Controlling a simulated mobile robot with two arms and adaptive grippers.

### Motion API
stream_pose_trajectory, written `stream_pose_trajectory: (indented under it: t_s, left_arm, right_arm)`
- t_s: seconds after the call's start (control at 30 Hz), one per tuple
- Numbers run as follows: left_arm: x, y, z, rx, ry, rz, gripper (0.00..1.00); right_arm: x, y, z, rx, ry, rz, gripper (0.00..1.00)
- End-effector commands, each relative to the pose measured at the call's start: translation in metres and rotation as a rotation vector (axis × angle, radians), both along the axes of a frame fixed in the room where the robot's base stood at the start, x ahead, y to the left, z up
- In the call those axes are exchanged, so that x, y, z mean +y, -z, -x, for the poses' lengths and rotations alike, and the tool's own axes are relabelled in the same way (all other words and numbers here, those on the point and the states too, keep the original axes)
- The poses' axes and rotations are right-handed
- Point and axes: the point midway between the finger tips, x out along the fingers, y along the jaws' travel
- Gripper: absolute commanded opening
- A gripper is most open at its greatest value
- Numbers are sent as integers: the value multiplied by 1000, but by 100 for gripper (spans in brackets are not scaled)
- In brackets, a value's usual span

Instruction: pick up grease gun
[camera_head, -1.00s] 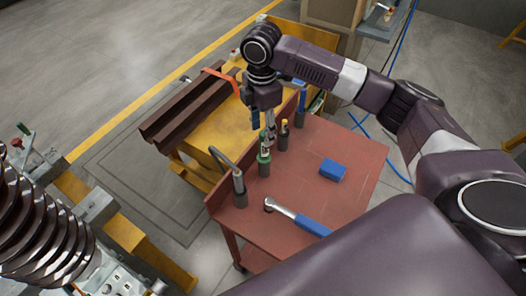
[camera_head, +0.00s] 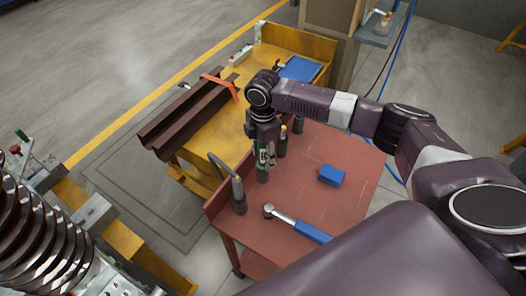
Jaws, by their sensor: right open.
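A grey grease gun (camera_head: 239,193) with a thin curved hose stands upright in a dark holder at the left edge of the red cart top (camera_head: 290,190). My right gripper (camera_head: 268,158) is open, pointing down over the left side of the cart, right of and behind the grease gun and apart from it. A green-topped bottle (camera_head: 262,172) in a dark holder stands at the gripper's fingertips. I cannot tell whether they touch. My left gripper is not in view.
A yellow-capped bottle (camera_head: 283,142) stands just right of the gripper. A blue block (camera_head: 332,175) and a blue-handled wrench (camera_head: 298,224) lie on the cart. Behind is a yellow bench (camera_head: 212,128) with brown steel beams (camera_head: 185,118). A ribbed column (camera_head: 35,235) stands at the lower left.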

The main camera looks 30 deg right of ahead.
Motion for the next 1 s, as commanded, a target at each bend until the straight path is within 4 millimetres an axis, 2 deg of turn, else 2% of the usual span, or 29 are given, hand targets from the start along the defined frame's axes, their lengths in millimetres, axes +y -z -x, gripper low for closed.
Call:
stream_pose_trajectory:
  t_s: [0.17, 0.57, 1.0]
  left_arm:
    - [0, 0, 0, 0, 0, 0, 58]
    - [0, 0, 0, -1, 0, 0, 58]
    - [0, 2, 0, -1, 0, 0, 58]
  right_arm:
    - [0, 1, 0, 0, 0, 0, 42]
    - [0, 0, 0, 0, 0, 0, 0]
    - [0, -6, -1, -3, 0, -1, 0]
